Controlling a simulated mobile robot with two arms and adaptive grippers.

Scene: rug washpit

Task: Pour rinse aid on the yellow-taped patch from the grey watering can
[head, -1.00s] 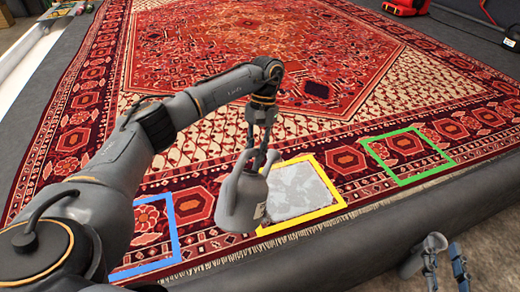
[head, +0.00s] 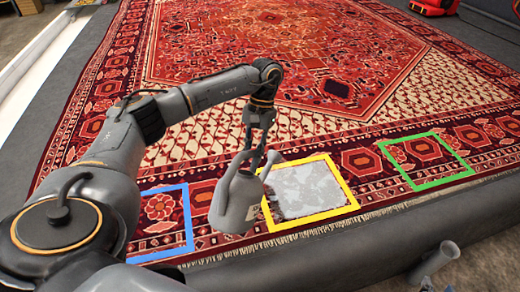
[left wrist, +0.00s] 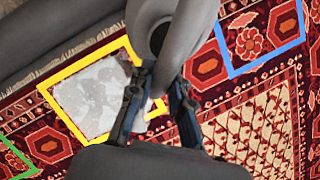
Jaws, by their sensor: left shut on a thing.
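The grey watering can (head: 232,206) hangs from my left gripper (head: 249,166), which is shut on it at the top. The can looks roughly upright, its spout pointing right towards the yellow-taped patch (head: 338,212). A pale grey, mottled area fills the inside of the yellow tape. In the left wrist view the can (left wrist: 188,52) shows a dark round opening and covers part of the yellow tape (left wrist: 62,75). No stream of liquid shows.
A blue-taped square (head: 189,225) lies left of the can and a green-taped square (head: 465,160) lies to the right, both on the red patterned rug (head: 290,60). A grey raised edge (head: 310,245) runs along the rug's near fringe. A red object (head: 434,7) stands far right.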

